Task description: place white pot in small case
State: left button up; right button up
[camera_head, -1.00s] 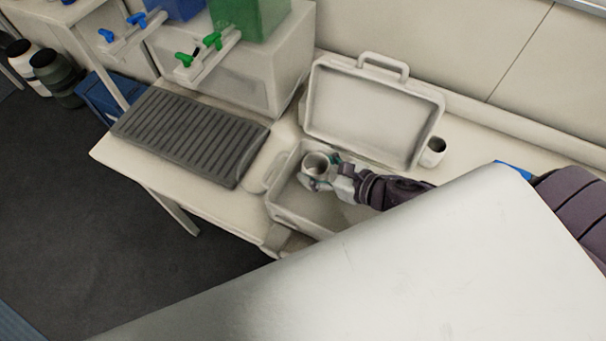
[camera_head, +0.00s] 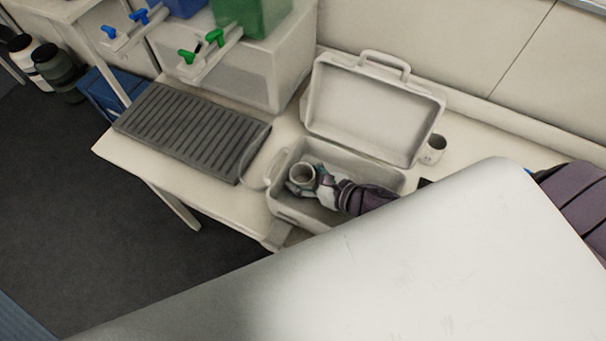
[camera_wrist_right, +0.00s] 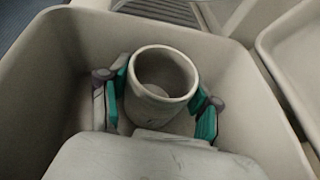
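The white pot (camera_head: 303,174), a small open cup with a round mouth, is upright inside the small case (camera_head: 290,215). The case is a pale box with its lid (camera_head: 372,112) open. My right gripper (camera_head: 305,178) reaches down into the case and is shut on the pot. In the right wrist view the pot (camera_wrist_right: 160,85) sits between the teal finger pads (camera_wrist_right: 162,92), with the case wall (camera_wrist_right: 235,75) around them. Whether the pot touches the case floor is hidden. My left gripper is not in view.
A dark ribbed tray (camera_head: 190,132) lies left of the case. A box (camera_head: 255,70) with green and blue taps stands behind the tray. Another white cup (camera_head: 433,148) stands right of the lid. My pale arm link covers the lower right.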

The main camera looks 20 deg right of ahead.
jog(key=o, duration=0.4)
jog(key=shift+r, duration=0.25)
jog(key=v, duration=0.3)
jog(key=b+v, duration=0.1)
jog(key=v, duration=0.3)
jog(key=b+v, duration=0.1)
jog(key=v, duration=0.2)
jog(key=shift+s+d+f, duration=0.15)
jog(key=shift+s+f, duration=0.05)
jog(key=shift+s, duration=0.1)
jog(key=shift+s+d+r, duration=0.3)
jog(key=shift+s+r, duration=0.1)
jog(key=shift+s, duration=0.15)
